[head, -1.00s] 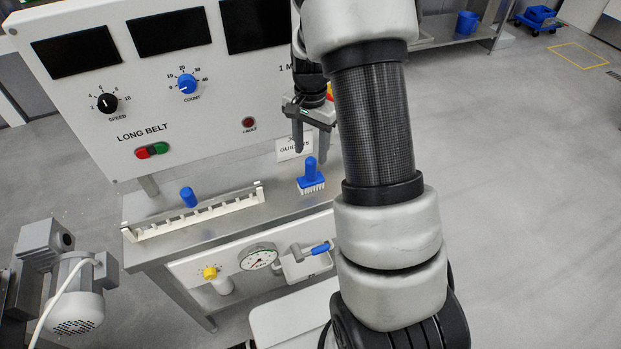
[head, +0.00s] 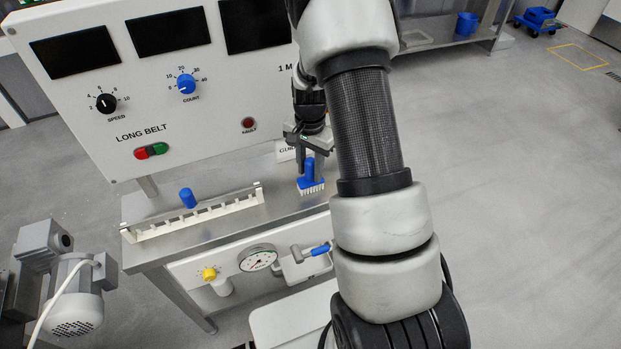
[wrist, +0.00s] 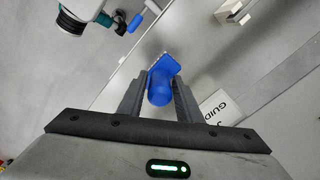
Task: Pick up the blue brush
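The blue brush (head: 310,184) stands upright on the steel bench top, its handle up and its white bristles down. My gripper (head: 312,163) points down over it, with the fingers around the handle. In the wrist view the brush's round handle (wrist: 159,92) lies between the two fingers of my gripper (wrist: 163,82). The fingers look open, with only a narrow space beside the handle; contact is not clear.
A white notched rail (head: 195,217) and a blue knob (head: 187,197) are left of the brush on the bench. The control panel (head: 200,120) rises behind. A GUIDES card (wrist: 218,108) stands close to the right finger. A gauge (head: 258,258) and blue-handled valve (head: 320,249) are below in front.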

